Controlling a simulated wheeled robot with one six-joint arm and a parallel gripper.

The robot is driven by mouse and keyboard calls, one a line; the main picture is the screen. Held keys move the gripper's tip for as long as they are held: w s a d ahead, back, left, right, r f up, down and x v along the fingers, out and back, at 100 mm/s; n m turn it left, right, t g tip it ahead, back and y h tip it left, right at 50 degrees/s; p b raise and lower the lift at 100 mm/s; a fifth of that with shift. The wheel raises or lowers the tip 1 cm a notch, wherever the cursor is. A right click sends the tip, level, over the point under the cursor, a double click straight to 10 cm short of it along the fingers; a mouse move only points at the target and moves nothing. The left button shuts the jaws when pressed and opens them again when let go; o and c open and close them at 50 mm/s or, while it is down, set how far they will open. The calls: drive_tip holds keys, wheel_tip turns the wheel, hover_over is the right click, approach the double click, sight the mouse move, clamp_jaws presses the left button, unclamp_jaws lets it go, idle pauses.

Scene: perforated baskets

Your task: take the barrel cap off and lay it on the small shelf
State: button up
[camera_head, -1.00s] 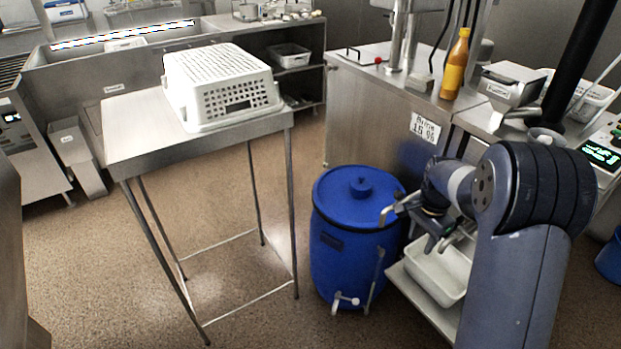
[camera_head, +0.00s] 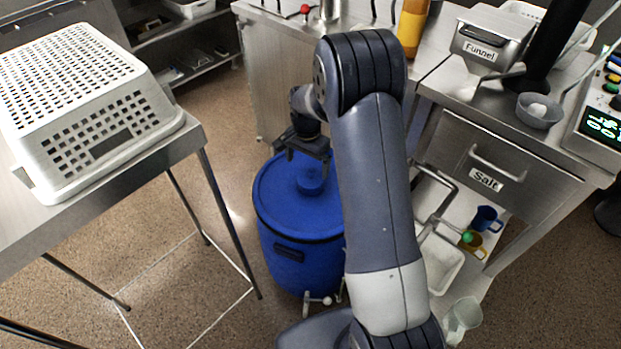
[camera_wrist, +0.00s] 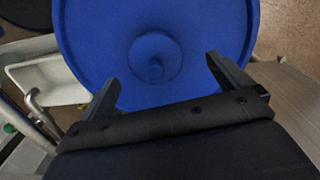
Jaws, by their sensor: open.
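The blue barrel (camera_head: 290,262) stands upright on the floor between the steel table and the counter. Its blue cap (camera_head: 275,205) is on top, with a round raised knob (camera_head: 311,178) in the middle. My gripper (camera_head: 305,160) is above the cap at the knob's far side. In the wrist view my gripper (camera_wrist: 160,75) is open and empty, with a finger to either side of the lower part of the knob (camera_wrist: 154,62). I cannot tell whether the fingers touch the cap. A low white shelf (camera_head: 478,272) under the counter at the right holds a white tray.
A white perforated basket (camera_head: 95,105) lies upside down on the steel table (camera_head: 190,140) at left. A funnel box (camera_head: 490,38) stands on the counter.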

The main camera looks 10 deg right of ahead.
sight(310, 171)
drive_tip(key=f, duration=0.4)
drive_tip(key=shift+s+d+f, duration=0.15)
drive_tip(key=shift+s+d, duration=0.15)
drive_tip(key=shift+d, duration=0.05)
drive_tip(key=shift+f, duration=0.5)
drive_tip(key=shift+c, duration=0.6)
drive_tip(key=c, duration=0.9)
drive_tip(key=shift+c, duration=0.2)
